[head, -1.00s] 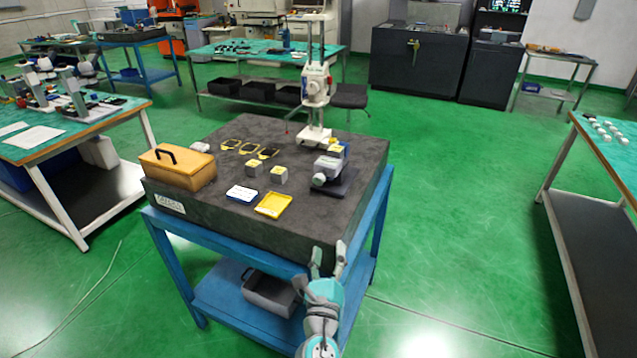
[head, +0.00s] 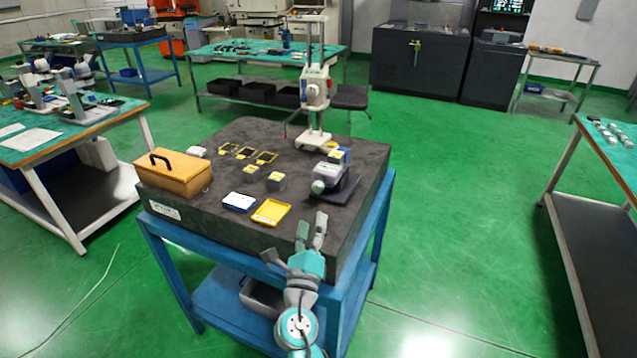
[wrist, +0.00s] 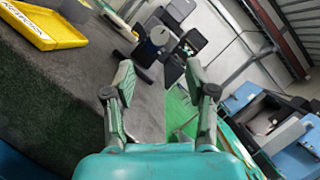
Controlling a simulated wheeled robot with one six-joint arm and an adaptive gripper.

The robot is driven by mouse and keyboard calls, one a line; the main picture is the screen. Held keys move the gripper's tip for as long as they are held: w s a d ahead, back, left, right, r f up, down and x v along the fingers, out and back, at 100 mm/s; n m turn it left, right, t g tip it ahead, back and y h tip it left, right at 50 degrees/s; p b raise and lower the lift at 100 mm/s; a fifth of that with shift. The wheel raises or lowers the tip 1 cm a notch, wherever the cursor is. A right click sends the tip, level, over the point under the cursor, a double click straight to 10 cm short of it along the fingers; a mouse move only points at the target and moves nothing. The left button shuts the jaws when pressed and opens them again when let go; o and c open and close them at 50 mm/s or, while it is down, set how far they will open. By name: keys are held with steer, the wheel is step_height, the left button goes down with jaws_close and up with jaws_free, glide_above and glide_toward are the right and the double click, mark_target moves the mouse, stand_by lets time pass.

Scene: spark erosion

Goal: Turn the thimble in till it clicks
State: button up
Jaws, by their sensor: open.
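A small grey-white instrument (head: 330,175) on a dark base stands near the right edge of the dark granite plate (head: 225,245). Its round light knob (head: 318,187), which looks like the thimble, faces the front. In the wrist view this round end (wrist: 160,36) shows ahead of and between my fingertips. My gripper (head: 311,226) is open and empty, above the plate's front edge and short of the knob, with clear space between them. The wrist view shows both fingers (wrist: 160,78) spread apart. Any scale on the instrument is too small to read.
A yellow tray (head: 271,212) and a blue-white card (head: 239,202) lie left of the instrument. An orange case (head: 172,176) stands at the far left of the plate. A tall stand (head: 314,139) rises behind the instrument. Floor to the right is clear.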

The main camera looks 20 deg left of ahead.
mark_target(317, 190)
steer(key=x, duration=1.1)
steer(key=shift+w+a, duration=0.15)
steer(key=shift+w, duration=0.15)
jaws_close()
